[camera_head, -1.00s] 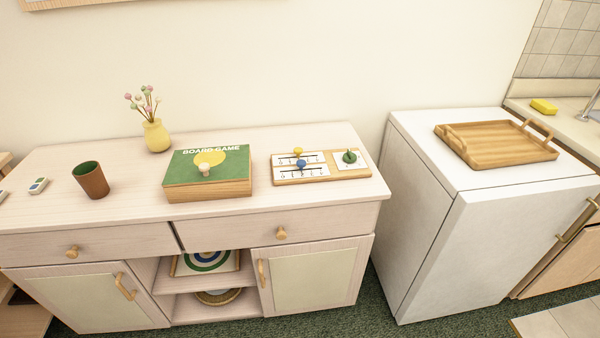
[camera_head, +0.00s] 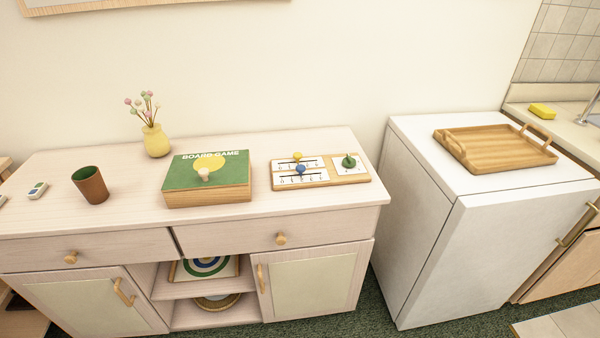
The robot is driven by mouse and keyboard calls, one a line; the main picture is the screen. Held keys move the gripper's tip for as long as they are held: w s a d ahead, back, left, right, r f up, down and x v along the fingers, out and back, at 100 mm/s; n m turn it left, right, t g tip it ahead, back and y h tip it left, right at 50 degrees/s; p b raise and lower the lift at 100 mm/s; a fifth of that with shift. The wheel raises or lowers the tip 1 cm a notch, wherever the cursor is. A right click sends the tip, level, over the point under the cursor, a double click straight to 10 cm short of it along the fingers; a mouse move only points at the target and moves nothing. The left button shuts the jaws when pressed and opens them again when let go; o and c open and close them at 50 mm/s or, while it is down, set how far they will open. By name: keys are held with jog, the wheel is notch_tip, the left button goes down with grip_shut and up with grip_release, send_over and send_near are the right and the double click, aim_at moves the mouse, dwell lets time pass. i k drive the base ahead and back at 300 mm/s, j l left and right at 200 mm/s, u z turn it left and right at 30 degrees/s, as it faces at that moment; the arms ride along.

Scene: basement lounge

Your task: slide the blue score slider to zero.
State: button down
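The blue score slider (camera_head: 300,169) is a small round knob on the lower of two white scale strips on a wooden score board (camera_head: 321,183). It sits near the middle of its strip; the scale marks are too small to read. A yellow slider (camera_head: 297,156) sits on the upper strip just behind it. The board lies on the right part of the pale sideboard top (camera_head: 232,215). My gripper is not in view.
A brown cup (camera_head: 91,184) and yellow vase (camera_head: 156,140) stand further left. A white appliance (camera_head: 470,240) bearing a wooden tray (camera_head: 494,149) stands to the right, across a narrow gap.

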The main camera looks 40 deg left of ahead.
aim_at(300, 168)
jog(key=i+j+u, duration=0.25)
jog(key=i+j, duration=0.15)
jog(key=i+j+u, duration=0.25)
jog(key=i+j, duration=0.2)
jog(key=j, duration=0.1)
